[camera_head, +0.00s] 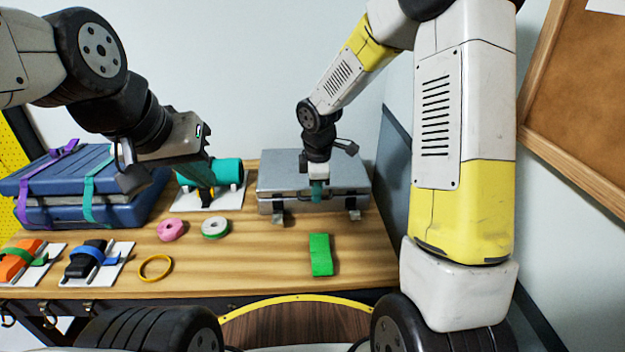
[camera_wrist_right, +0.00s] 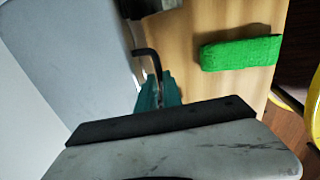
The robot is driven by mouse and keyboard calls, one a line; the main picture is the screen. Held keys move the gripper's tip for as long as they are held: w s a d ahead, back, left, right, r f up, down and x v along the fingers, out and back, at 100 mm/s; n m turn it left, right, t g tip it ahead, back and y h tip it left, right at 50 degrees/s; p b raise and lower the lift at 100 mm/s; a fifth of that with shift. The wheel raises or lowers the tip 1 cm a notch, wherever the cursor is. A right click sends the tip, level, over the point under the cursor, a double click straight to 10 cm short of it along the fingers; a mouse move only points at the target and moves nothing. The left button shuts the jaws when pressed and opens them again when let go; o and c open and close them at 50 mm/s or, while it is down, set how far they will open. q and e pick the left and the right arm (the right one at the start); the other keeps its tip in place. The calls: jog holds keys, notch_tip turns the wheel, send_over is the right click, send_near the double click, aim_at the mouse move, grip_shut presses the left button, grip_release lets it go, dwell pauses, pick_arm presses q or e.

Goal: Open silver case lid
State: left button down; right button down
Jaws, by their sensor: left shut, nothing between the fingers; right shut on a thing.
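The silver case (camera_head: 270,180) stands at the back right of the wooden table, and its lid looks down. Two metal latches, left (camera_head: 278,217) and right (camera_head: 354,215), hang at its front edge. My right gripper (camera_head: 317,192) is at the middle of the case's front, its teal fingers shut on the dark case handle (camera_wrist_right: 148,56). In the right wrist view the teal fingers (camera_wrist_right: 157,92) meet the handle, and the case (camera_wrist_right: 70,50) fills the left side. The exact grip is partly hidden. My left gripper (camera_head: 205,178) is shut and empty, in front of the teal roll.
A blue case (camera_head: 60,215) with purple and teal straps stands at the left. The teal roll (camera_head: 228,171) sits on a white board. A green strap (camera_head: 320,255), pink roll (camera_head: 170,230), white-green roll (camera_head: 215,228) and yellow ring (camera_head: 155,267) lie in front.

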jog(key=shift+r, duration=0.1)
dwell(0.4)
jog(key=w+r+g, duration=0.1)
jog(key=w+r, duration=0.3)
jog(key=r, duration=0.3)
jog(key=w+r+g, duration=0.1)
jog(key=w+r, duration=0.3)
jog(key=r, duration=0.4)
jog(key=shift+g, duration=0.3)
jog(key=shift+d, duration=0.1)
jog(key=shift+f, duration=0.1)
